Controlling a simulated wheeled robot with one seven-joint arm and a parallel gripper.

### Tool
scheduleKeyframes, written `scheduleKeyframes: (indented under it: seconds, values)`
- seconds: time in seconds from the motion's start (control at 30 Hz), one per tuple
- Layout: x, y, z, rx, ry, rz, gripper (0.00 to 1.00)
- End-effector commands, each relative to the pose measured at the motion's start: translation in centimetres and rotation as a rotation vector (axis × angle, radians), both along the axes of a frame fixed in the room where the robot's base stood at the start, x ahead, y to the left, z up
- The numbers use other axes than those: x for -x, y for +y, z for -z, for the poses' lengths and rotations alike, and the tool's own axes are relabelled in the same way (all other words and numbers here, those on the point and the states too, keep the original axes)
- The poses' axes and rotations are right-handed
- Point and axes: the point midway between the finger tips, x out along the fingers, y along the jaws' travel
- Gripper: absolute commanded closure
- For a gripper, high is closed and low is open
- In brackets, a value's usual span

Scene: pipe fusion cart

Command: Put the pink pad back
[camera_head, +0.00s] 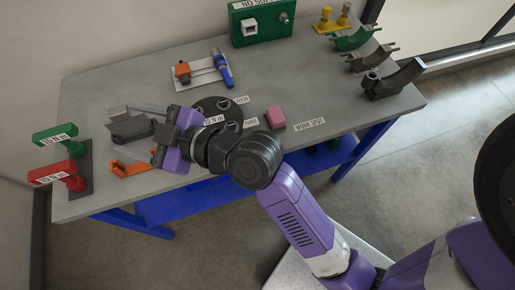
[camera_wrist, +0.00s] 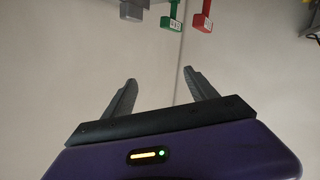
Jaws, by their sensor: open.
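The pink pad (camera_head: 275,118) lies on the grey worktable, right of the dark round plate and beside the white "WORK SPOT" label (camera_head: 310,124). My gripper (camera_head: 158,145) is over the front left part of the table, pointing left, well apart from the pad. In the wrist view its two dark fingers (camera_wrist: 160,78) are spread with nothing between them. The pad does not show in the wrist view.
A dark round plate (camera_head: 211,103) with labels lies behind my wrist. Red (camera_head: 70,178) and green (camera_head: 60,136) labelled tools stand at the left edge. A grey block (camera_head: 130,127) and orange bracket (camera_head: 125,169) are near my gripper.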

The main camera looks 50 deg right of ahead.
Motion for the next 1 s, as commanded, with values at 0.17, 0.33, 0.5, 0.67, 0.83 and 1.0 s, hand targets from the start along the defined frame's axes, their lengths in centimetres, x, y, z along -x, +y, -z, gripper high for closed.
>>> scheduleKeyframes:
  seconds: [0.17, 0.33, 0.5, 0.67, 0.83, 1.0]
  values:
    - [5.8, -0.9, 4.4, -0.201, 0.095, 0.178, 0.33]
    - [12.7, -3.0, 7.9, -0.301, 0.160, 0.326, 0.33]
    - [20.3, -5.8, 9.7, -0.328, 0.193, 0.419, 0.33]
    - [26.5, -8.5, 9.3, -0.310, 0.192, 0.438, 0.33]
    - [30.2, -10.4, 7.8, -0.289, 0.181, 0.408, 0.33]
    - [31.5, -11.0, 7.1, -0.282, 0.172, 0.386, 0.33]
